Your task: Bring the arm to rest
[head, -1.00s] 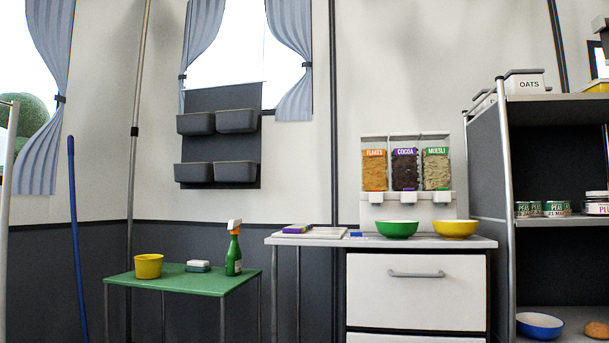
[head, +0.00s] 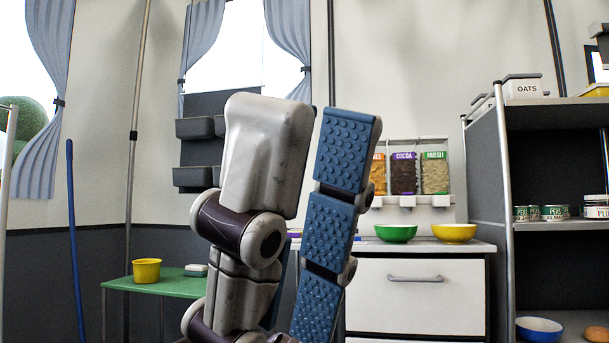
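My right gripper (head: 308,122) stands upright in the middle of the head view, close to the camera. One finger shows its worn grey outer side, and the other shows its blue studded pads. The gripper's base is below the picture. It hides part of the wall bins, the right part of the green table, and the space left of the cereal dispenser. My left gripper is not in view.
A green table (head: 170,284) with a yellow pot (head: 147,270) stands at left. A shelf unit (head: 503,160) stands far right.

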